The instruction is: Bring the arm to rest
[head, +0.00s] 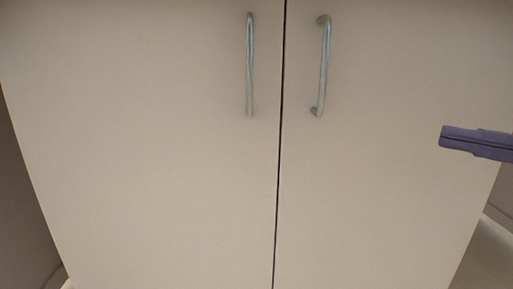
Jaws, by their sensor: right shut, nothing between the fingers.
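My right gripper (446,137) comes in from the right edge of the head view. Its purple fingers are shut together with only a thin dark line between them, and they hold nothing. They point left, in front of the right door of a cabinet. Whether they touch the door cannot be told, but no contact shows. The rest of the right arm is outside the picture. My left gripper is not in view.
A pale cabinet fills most of the view. Its left door (150,150) and right door (370,200) are closed, with a narrow dark gap between them. Metal handles stand out on the left door (249,65) and right door (324,65). Floor shows at the lower right.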

